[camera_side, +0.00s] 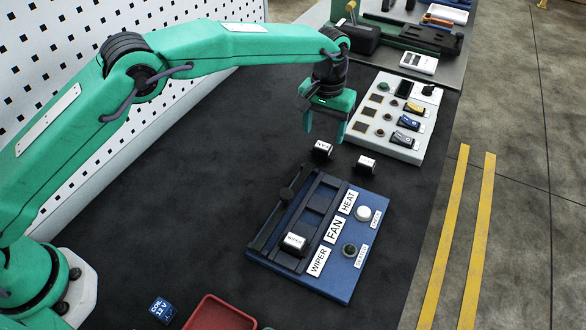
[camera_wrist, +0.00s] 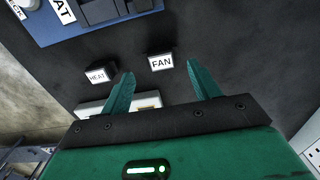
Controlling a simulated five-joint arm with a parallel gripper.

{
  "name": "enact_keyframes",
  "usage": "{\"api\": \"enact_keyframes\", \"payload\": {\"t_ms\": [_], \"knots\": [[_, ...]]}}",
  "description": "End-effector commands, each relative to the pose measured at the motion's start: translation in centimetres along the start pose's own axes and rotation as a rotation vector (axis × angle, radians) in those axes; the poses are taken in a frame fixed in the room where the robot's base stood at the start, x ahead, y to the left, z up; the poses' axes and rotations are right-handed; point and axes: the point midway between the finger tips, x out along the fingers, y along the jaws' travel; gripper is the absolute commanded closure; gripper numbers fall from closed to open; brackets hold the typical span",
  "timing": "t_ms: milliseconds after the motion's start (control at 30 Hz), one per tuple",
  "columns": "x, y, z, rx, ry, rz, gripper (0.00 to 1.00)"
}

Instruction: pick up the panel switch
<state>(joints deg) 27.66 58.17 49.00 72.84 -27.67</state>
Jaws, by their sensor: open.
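Two loose panel switches with white caps lie on the dark mat. The FAN switch (camera_side: 322,150) is just below my gripper (camera_side: 325,132); the HEAT switch (camera_side: 365,164) lies to its right. In the wrist view, the FAN switch (camera_wrist: 160,62) appears between the fingertips of my gripper (camera_wrist: 160,72), and the HEAT switch (camera_wrist: 99,74) is left of the left finger. A third switch, marked WIPER (camera_side: 294,243), sits in the blue panel (camera_side: 330,285). My gripper is open and empty, pointing down above the mat.
The blue panel has slots, WIPER, FAN and HEAT labels, and round knobs. A white control box (camera_side: 412,145) with rockers stands beyond, right of my gripper. The mat between is clear.

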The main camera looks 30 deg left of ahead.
Motion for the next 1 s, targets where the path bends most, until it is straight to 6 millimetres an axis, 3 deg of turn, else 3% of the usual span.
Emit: {"api": "enact_keyframes", "payload": {"t_ms": [267, 667, 1000], "knots": [[0.8, -0.1, 0.0, 0.0, -0.001, -0.001, 0.38], [4.9, -0.1, -0.1, 0.0, -0.001, -0.001, 0.38], [5.2, -0.1, -0.1, 0.0, 0.0, 0.0, 0.38]]}}
